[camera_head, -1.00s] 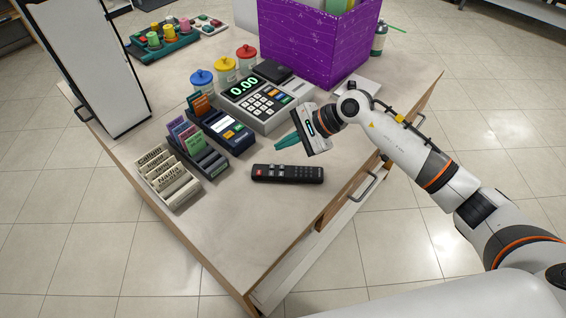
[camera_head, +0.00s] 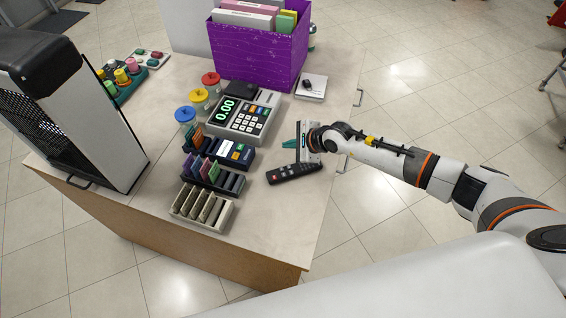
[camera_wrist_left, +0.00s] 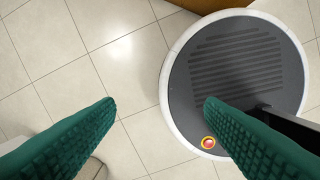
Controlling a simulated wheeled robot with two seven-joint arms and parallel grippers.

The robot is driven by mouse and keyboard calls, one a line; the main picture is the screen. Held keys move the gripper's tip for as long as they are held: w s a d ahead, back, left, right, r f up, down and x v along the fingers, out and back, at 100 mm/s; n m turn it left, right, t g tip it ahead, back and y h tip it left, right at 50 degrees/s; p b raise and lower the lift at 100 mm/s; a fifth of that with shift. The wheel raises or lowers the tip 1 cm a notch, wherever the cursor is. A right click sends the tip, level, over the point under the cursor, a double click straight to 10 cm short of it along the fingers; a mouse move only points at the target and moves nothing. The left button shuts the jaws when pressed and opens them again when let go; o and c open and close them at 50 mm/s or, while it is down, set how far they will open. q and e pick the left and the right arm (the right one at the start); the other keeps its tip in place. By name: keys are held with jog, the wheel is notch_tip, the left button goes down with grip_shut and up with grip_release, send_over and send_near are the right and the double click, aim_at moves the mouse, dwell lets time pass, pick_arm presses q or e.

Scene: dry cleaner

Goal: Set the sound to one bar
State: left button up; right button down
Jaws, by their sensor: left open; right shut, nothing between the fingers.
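A black remote control (camera_head: 296,173) with a red button and several pale buttons lies on the counter, near its right edge. My right gripper (camera_head: 287,144) reaches in from the right with its green fingers shut and empty, pointing left. It is just beyond the remote in the head view; I cannot tell its height or whether it touches. My left gripper (camera_wrist_left: 160,106) is open and empty in the left wrist view, over the floor, and is outside the head view. No sound bars can be made out.
A purple box (camera_head: 258,52) of folders is behind. A tall white, black-topped unit (camera_head: 95,125) stands at left. The counter's near right corner is bare.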

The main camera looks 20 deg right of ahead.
aim_at(292, 170)
jog(key=f+b, duration=0.4)
jog(key=f, duration=0.1)
jog(key=d+f+b, duration=0.1)
jog(key=f+b, duration=0.1)
jog(key=f, duration=0.1)
jog(key=shift+f+b, duration=0.1)
jog(key=shift+b, duration=0.25)
jog(key=shift+f+b, duration=0.35)
jog(key=shift+f, duration=0.05)
pick_arm(q)
notch_tip(292, 170, down, 7)
jog(key=shift+d, duration=0.15)
jog(key=shift+d+r, duration=0.1)
dwell(0.7)
dwell(0.5)
jog(key=shift+f+b, duration=0.4)
jog(key=shift+f, duration=0.05)
pick_arm(e)
jog(key=shift+f, duration=0.4)
